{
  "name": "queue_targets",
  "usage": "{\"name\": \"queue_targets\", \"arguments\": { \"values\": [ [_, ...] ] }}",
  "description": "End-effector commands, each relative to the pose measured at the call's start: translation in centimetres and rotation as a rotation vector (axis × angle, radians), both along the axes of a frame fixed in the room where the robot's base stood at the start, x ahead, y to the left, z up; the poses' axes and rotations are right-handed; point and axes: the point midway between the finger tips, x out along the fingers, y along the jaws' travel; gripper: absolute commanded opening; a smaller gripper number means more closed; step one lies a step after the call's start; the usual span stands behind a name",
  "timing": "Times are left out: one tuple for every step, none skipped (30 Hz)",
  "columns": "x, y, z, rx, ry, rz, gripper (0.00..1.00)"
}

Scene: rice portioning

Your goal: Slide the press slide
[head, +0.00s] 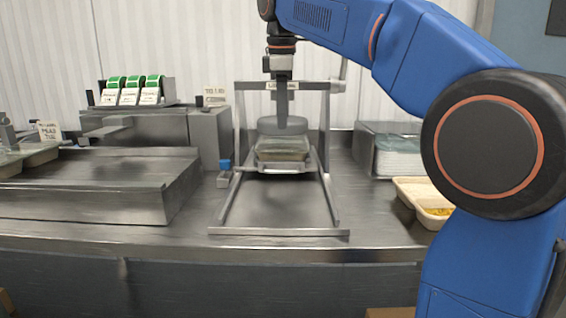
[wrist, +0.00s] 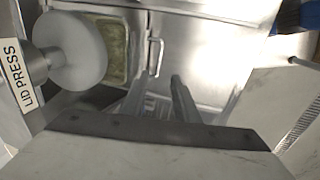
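The press slide (head: 262,171) sits at the back of its two rails, under the round grey press plate (head: 296,127). A clear-lidded container (head: 283,155) with pale contents rests on it. In the wrist view, the metal slide (wrist: 190,50) carries a bar handle (wrist: 155,57) beside the container (wrist: 117,45); the white press plate (wrist: 85,52) partly covers the container. My gripper (head: 283,124) points down in front of the press plate, above the handle. In the wrist view its fingers (wrist: 157,84) are apart with nothing between them, and the handle lies beyond the tips.
The press frame (head: 239,128) stands around the slide, with open rails (head: 333,205) in front. A blue-topped block (head: 224,174) is beside the left rail. A raised metal counter (head: 95,180) is left; a food tray (head: 408,190) and a metal bin (head: 366,150) are right.

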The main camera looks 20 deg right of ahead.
Motion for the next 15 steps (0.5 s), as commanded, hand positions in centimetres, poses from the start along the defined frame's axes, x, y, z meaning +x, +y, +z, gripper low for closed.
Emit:
{"name": "queue_targets", "arguments": {
  "values": [
    [0.1, -0.1, -0.9, -0.001, 0.001, 0.0, 0.28],
    [0.2, -0.1, -1.4, 0.0, 0.002, -0.001, 0.28],
    [0.3, -0.2, -2.1, 0.0, 0.001, -0.001, 0.28],
    [0.4, -0.2, -2.7, 0.0, 0.002, -0.001, 0.28],
    [0.5, -0.2, -3.2, 0.0, 0.001, -0.001, 0.28],
    [0.7, -0.3, -3.9, 0.0, 0.002, -0.001, 0.28],
    [0.8, -0.3, -4.4, 0.0, 0.002, -0.001, 0.28],
    [0.9, -0.3, -4.9, 0.0, 0.002, -0.001, 0.28],
    [1.0, -0.4, -5.6, 0.0, 0.002, -0.001, 0.28],
    [1.1, -0.4, -6.2, 0.0, 0.002, -0.001, 0.28],
    [1.2, -0.4, -6.7, 0.0, 0.002, -0.001, 0.28],
    [1.3, -0.4, -7.4, 0.0, 0.002, -0.001, 0.28],
    [1.4, -0.5, -7.9, 0.0, 0.002, -0.001, 0.28],
    [1.5, -0.5, -8.4, 0.0, 0.002, -0.001, 0.28],
    [1.7, -0.6, -9.1, 0.0, 0.002, -0.001, 0.28]
  ]
}}
